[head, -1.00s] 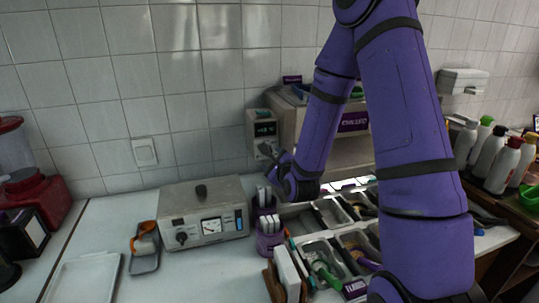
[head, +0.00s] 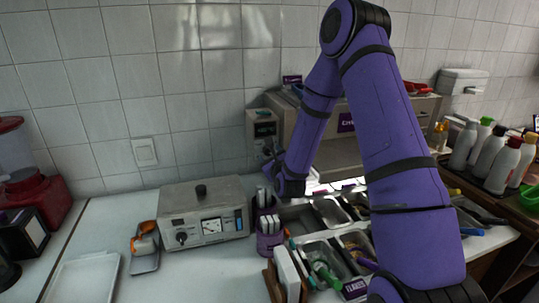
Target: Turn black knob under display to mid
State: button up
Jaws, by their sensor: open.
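A grey control panel (head: 263,128) is at the front left of a steel cabinet against the tiled wall, in the middle of the head view. Its small dark display (head: 263,114) is near the top. The black knob below the display is hard to make out; its setting cannot be read. My gripper (head: 270,158) is small and dark in the picture, close to the lower part of the panel. It is open. I cannot tell whether its fingers touch the knob or stand around it.
A steel box (head: 203,209) with a dial and its own black knob stands on the counter to the left. Purple cups (head: 268,241) with white sticks stand below my gripper. Topping bins (head: 322,252) lie to the right. Bottles (head: 490,148) stand farther right.

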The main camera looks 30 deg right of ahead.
jog(key=shift+w+d, duration=0.25)
jog(key=shift+w, duration=0.85)
jog(key=c, duration=0.9)
